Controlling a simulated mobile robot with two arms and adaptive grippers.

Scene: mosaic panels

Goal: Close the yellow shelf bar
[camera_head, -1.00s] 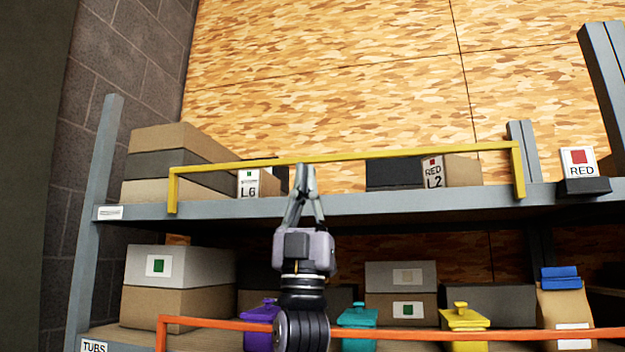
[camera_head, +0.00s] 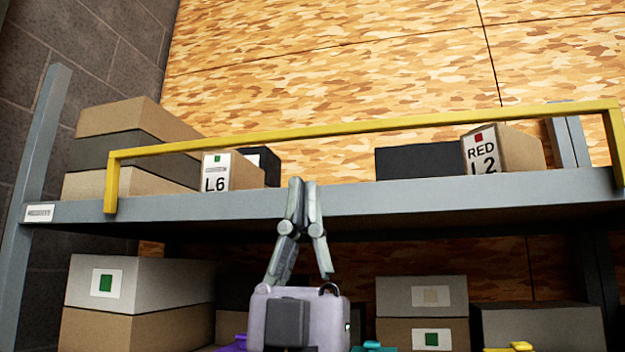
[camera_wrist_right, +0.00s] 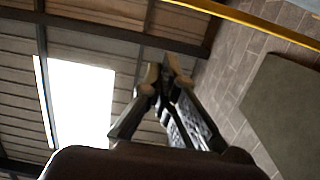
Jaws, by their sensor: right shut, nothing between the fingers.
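The yellow shelf bar (camera_head: 380,132) runs across the front of the upper shelf (camera_head: 400,198) in the head view, raised above the shelf edge on its two end arms. It also crosses the top right of the right wrist view (camera_wrist_right: 255,22). My right gripper (camera_head: 302,184) is shut and empty, pointing up. In the head view its fingertips overlap the shelf's front edge, below the bar and apart from it. The right wrist view shows its fingers together (camera_wrist_right: 168,72). My left gripper is not in view.
On the upper shelf stand stacked boxes (camera_head: 130,150), a box marked L6 (camera_head: 225,172), a dark box (camera_head: 415,162) and a box marked RED L2 (camera_head: 505,150). The lower shelf holds more boxes (camera_head: 140,290) and coloured tub lids (camera_head: 512,346). A grey upright (camera_head: 35,160) stands at the left.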

